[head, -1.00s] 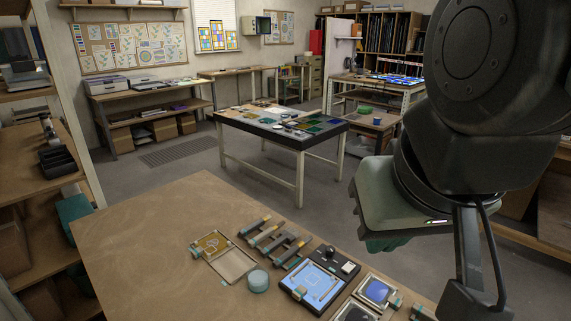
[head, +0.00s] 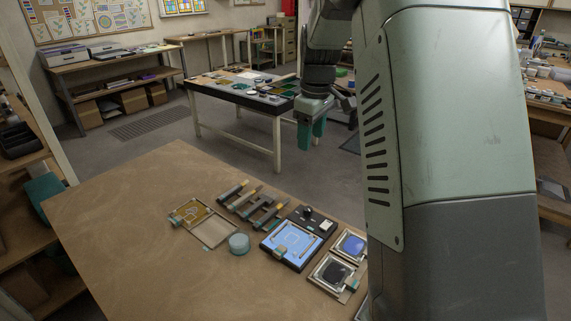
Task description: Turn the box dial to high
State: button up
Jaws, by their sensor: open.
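A dark box (head: 267,250) with a glowing pale blue panel lies on the brown table. A small black knob (head: 307,212), which looks like the dial, stands on the far end of the box. Its setting is too small to read. My gripper (head: 312,135), with teal fingers pointing down, hangs in the air beyond and above the far edge of the table. It is open, holds nothing, and is apart from the knob.
A round teal container (head: 239,244), a framed tray (head: 219,232) and several dark bars with handles (head: 255,207) lie left of the box. Framed dark glass pieces (head: 332,270) lie right of it. The near left of the table (head: 120,225) is bare. My arm hides the right side.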

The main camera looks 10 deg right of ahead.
jog(key=w+d+f+n+g, duration=0.1)
jog(key=w+f+n, duration=0.1)
jog(key=w+f, duration=0.5)
jog(key=n, duration=0.2)
send_near(308, 208)
jog(key=shift+g, duration=0.4)
jog(key=f, duration=0.8)
jog(key=shift+w+f, duration=0.3)
jog(key=c, duration=1.1)
jog(key=shift+o, duration=0.2)
